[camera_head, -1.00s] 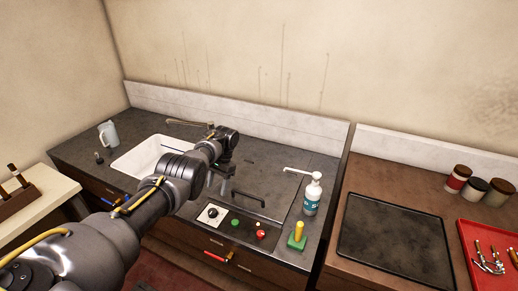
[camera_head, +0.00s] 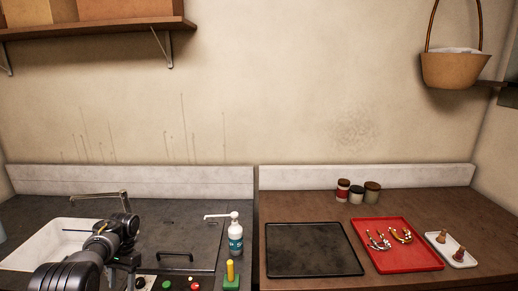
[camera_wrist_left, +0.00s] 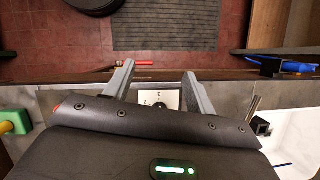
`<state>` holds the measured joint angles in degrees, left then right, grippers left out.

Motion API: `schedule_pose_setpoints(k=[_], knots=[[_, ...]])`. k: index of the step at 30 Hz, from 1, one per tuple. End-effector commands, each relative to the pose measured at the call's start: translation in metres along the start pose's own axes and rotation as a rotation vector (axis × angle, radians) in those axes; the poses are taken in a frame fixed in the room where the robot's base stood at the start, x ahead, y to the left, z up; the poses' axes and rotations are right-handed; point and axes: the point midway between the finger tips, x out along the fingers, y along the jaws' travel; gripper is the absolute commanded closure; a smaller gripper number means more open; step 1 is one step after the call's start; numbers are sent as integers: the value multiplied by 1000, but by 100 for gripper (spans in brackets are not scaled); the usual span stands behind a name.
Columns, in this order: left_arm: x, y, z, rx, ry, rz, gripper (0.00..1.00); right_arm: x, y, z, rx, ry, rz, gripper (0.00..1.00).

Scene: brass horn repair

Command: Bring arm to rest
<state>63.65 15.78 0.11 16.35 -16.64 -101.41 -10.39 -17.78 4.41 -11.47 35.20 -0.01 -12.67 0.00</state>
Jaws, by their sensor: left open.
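My left arm (camera_head: 70,275) reaches in from the lower left of the head view, over the dark sink counter (camera_head: 180,217). In the left wrist view my left gripper (camera_wrist_left: 158,74) is open, with its two grey fingers apart and nothing held between them. A white dial plate (camera_wrist_left: 160,101) shows below and between the fingers, near the counter's front edge. In the head view the fingers are largely hidden by the arm and the picture's lower edge. My right gripper is in no view.
The white sink (camera_head: 45,250) is beside my arm. A pump bottle (camera_head: 235,240) and a green block with a yellow peg (camera_head: 231,277) stand to its right. Farther right are a black mat (camera_head: 312,250), a red tray (camera_head: 420,262) with brass parts, jars (camera_head: 357,193) and a white dish (camera_head: 450,250).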

Motion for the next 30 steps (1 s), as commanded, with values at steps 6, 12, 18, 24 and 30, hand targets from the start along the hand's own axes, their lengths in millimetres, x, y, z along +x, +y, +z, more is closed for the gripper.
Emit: schedule_pose_setpoints(k=[6,12,18,24,30], knots=[[27,6,-8,1,6,-9,44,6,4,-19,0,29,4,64],[68,12,-17,-3,23,-22,44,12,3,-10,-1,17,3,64],[135,21,-24,-11,47,-38,44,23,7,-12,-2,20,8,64],[235,39,-28,-15,84,-61,44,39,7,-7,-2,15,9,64],[390,77,-12,-11,158,-86,44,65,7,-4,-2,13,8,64]])
